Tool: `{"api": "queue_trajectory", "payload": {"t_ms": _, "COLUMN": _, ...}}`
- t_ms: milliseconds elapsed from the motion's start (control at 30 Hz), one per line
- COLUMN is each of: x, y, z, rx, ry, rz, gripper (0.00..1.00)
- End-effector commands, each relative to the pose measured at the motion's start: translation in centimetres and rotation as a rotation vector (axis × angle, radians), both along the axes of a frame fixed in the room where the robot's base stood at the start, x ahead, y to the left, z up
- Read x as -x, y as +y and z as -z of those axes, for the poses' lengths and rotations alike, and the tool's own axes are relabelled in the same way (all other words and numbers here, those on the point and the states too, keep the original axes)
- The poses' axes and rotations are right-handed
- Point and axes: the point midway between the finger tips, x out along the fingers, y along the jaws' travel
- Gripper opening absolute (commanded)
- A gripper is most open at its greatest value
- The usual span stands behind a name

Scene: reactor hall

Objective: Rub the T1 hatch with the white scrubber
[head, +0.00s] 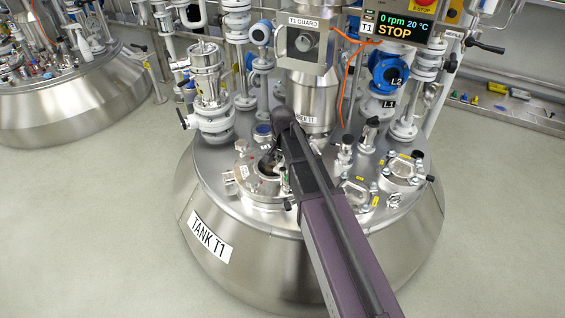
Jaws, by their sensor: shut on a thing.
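Tank T1 (212,236) is a broad steel vessel in the middle of the head view, with its name on a label. The T1 hatch (246,182) is a round steel ring opening on the left front of its top. My gripper (268,161) is a small dark shape over this opening, with my arm reaching in from the lower right. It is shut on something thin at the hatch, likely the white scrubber. The scrubber itself cannot be made out clearly, and my arm hides the right side of the hatch. Contact with the hatch cannot be told.
White valves (215,115) stand left behind the hatch. The T1 guard housing (305,45) and a display (398,27) reading 0 rpm, 20 °C and STOP are behind. Clamped ports (400,172) sit to the right. The floor at left is clear.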

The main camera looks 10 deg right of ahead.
Motion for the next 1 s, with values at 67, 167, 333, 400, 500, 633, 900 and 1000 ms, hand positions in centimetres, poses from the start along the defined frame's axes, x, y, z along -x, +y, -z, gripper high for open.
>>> {"api": "queue_trajectory", "payload": {"t_ms": 67, "x": -0.1, "y": 0.1, "z": 0.0, "rx": -0.001, "ry": -0.001, "rz": 0.0, "gripper": 0.0}}
{"api": "queue_trajectory", "payload": {"t_ms": 167, "x": -0.3, "y": 0.3, "z": 0.0, "rx": -0.001, "ry": -0.001, "rz": 0.0, "gripper": 0.0}}
{"api": "queue_trajectory", "payload": {"t_ms": 333, "x": -0.8, "y": 1.1, "z": 0.1, "rx": -0.002, "ry": -0.001, "rz": -0.001, "gripper": 0.0}}
{"api": "queue_trajectory", "payload": {"t_ms": 400, "x": -1.1, "y": 1.5, "z": 0.1, "rx": -0.002, "ry": -0.001, "rz": -0.002, "gripper": 0.0}}
{"api": "queue_trajectory", "payload": {"t_ms": 500, "x": -1.5, "y": 2.0, "z": 0.2, "rx": -0.002, "ry": -0.001, "rz": -0.002, "gripper": 0.0}}
{"api": "queue_trajectory", "payload": {"t_ms": 633, "x": -1.9, "y": 2.7, "z": 0.2, "rx": -0.002, "ry": -0.002, "rz": -0.001, "gripper": 0.0}}
{"api": "queue_trajectory", "payload": {"t_ms": 900, "x": -2.4, "y": 3.4, "z": 0.3, "rx": -0.004, "ry": -0.003, "rz": -0.001, "gripper": 0.0}}
{"api": "queue_trajectory", "payload": {"t_ms": 1000, "x": -2.4, "y": 3.5, "z": 0.3, "rx": -0.005, "ry": -0.003, "rz": -0.001, "gripper": 0.0}}
